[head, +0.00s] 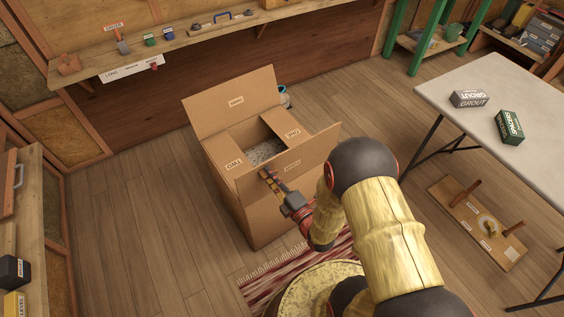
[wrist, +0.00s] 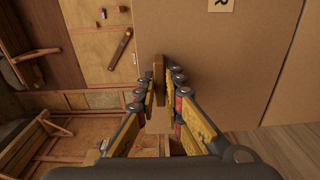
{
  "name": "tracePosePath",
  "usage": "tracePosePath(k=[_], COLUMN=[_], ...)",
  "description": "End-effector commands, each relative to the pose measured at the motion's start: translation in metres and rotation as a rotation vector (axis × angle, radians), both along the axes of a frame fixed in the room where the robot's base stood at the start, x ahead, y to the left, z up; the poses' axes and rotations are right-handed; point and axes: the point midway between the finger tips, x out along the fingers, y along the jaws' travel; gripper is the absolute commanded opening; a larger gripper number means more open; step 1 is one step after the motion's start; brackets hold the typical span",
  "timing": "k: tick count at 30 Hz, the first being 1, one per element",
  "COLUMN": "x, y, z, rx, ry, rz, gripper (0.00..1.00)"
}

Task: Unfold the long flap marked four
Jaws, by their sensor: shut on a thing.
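The cardboard box (head: 229,203) stands open on the wood floor, with grey speckled material inside. Its near long flap (head: 310,153) is raised along the near rim and carries a small, hard-to-read label; in the wrist view a label ending in R shows on this cardboard (wrist: 215,60). The far long flap (head: 245,87) stands up. The short flaps marked two (head: 229,162) and one (head: 297,132) are at the left and right sides.
A shelf (head: 185,37) runs along the back wall. A striped rug (head: 262,284) is in front. Floor left of the box is clear.

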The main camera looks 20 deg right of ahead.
Motion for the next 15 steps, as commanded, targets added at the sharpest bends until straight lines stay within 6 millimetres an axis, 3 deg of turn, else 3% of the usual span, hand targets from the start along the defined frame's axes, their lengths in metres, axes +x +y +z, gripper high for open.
tracePosePath(k=[15], x=[-0.014], y=[-0.003], z=[-0.006], rx=[0.014], ry=[-0.076], rz=[0.000], gripper=[0.00])
